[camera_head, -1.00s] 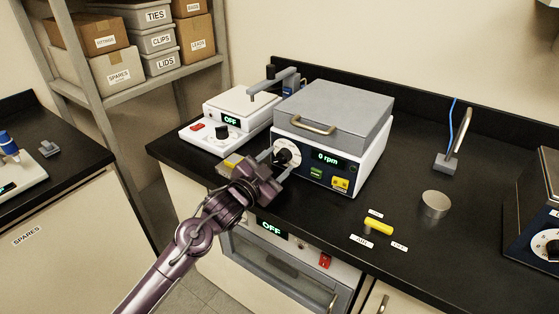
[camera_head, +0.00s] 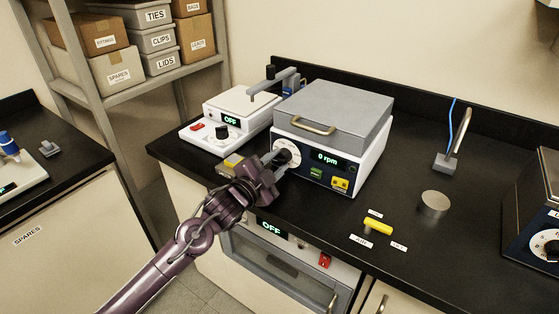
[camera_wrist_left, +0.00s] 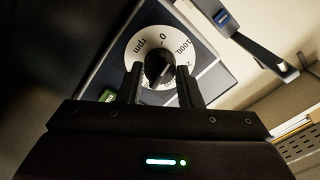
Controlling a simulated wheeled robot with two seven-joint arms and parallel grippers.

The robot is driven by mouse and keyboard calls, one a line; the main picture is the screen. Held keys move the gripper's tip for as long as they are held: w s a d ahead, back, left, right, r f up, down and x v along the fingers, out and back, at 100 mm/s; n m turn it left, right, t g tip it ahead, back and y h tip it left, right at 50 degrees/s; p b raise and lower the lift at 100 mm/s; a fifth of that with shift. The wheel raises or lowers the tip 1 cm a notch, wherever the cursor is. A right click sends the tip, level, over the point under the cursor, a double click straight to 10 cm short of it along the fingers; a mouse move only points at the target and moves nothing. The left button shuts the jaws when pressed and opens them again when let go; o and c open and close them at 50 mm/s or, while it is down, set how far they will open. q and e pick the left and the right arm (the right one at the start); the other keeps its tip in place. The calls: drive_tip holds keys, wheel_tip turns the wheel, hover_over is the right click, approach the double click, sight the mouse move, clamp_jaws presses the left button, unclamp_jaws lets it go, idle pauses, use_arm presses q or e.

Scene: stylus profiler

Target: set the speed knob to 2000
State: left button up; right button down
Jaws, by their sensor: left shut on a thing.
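The speed knob (camera_head: 284,157) is a dark knob on a white dial at the left of the front panel of the grey-lidded device (camera_head: 351,107). The display (camera_head: 326,158) reads 0 rpm. My left gripper (camera_head: 274,164) is at the panel, shut on the knob. In the left wrist view the two fingers sit on either side of the knob (camera_wrist_left: 158,66). The dial (camera_wrist_left: 140,48) shows rpm, 0 and 1000 there; a further mark starting with 2 is partly hidden by a finger. The knob's exact pointing is hard to tell. My right gripper is not in view.
A white instrument (camera_head: 222,127) reading OFF stands left of the device. A yellow piece (camera_head: 378,228) lies among labels on the black counter, with a metal cup (camera_head: 435,204) to its right. A lower unit (camera_head: 290,262) reading OFF sits below the counter.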

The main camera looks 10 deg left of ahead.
use_arm(q)
drive_tip(key=m, duration=0.7)
drive_tip(key=shift+m, duration=0.3)
drive_tip(key=m, duration=0.7)
drive_tip(key=o, duration=1.1)
drive_tip(key=shift+c, duration=0.2)
drive_tip(key=p+v, duration=0.2)
drive_tip(key=v, duration=0.5)
drive_tip(key=shift+s+a+r, duration=0.1)
drive_tip(key=shift+s, duration=0.3)
